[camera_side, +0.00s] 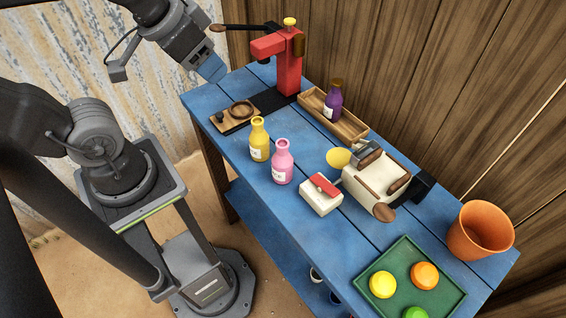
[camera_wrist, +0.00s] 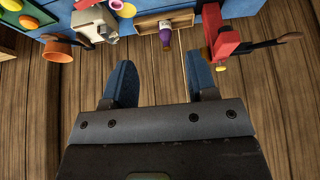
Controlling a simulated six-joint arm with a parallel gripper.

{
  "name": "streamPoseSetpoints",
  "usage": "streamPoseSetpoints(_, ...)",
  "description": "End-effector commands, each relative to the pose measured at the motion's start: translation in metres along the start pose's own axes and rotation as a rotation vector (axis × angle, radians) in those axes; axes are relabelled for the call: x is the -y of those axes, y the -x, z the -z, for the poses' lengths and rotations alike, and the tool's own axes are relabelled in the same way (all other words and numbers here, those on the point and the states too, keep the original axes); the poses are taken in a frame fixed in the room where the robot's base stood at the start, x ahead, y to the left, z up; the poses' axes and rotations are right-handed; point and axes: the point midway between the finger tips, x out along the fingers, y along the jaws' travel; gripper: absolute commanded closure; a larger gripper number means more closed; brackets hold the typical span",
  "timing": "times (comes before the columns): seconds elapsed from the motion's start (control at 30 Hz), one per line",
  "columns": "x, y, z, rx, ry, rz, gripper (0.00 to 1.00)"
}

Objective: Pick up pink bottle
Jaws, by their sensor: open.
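The pink bottle (camera_side: 282,162) stands upright on the blue table (camera_side: 232,95) in the side view, near the table's front edge. A yellow bottle (camera_side: 259,140) stands close to its left. My gripper (camera_side: 214,70) is at the upper left of the side view, above the table's far left end and well away from the pink bottle. In the wrist view my gripper (camera_wrist: 160,78) shows two blue fingers spread wide with nothing between them.
A purple bottle (camera_side: 333,101) stands in a wooden tray (camera_side: 350,128). A red press (camera_side: 288,72) rises at the table's back left. A white box (camera_side: 320,198) and a cream machine (camera_side: 375,180) stand right of the pink bottle. An orange bucket (camera_side: 482,232) and green tray (camera_side: 448,291) are further right.

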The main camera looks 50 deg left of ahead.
Motion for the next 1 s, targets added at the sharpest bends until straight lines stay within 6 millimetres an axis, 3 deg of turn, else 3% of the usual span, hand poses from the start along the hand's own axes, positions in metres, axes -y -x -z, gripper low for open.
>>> streamPoseSetpoints(0.13,0.0,0.0,0.0,0.0,0.0,0.0,0.48)
streamPoseSetpoints(0.2,0.0,0.0,0.0,0.0,0.0,0.0,0.43)
streamPoseSetpoints(0.57,-0.003,-0.002,0.004,0.021,0.062,-0.005,0.43)
streamPoseSetpoints(0.67,-0.008,-0.006,0.011,0.068,0.198,-0.009,0.43)
streamPoseSetpoints(1.0,-0.043,-0.041,0.04,0.287,0.914,0.104,0.43)
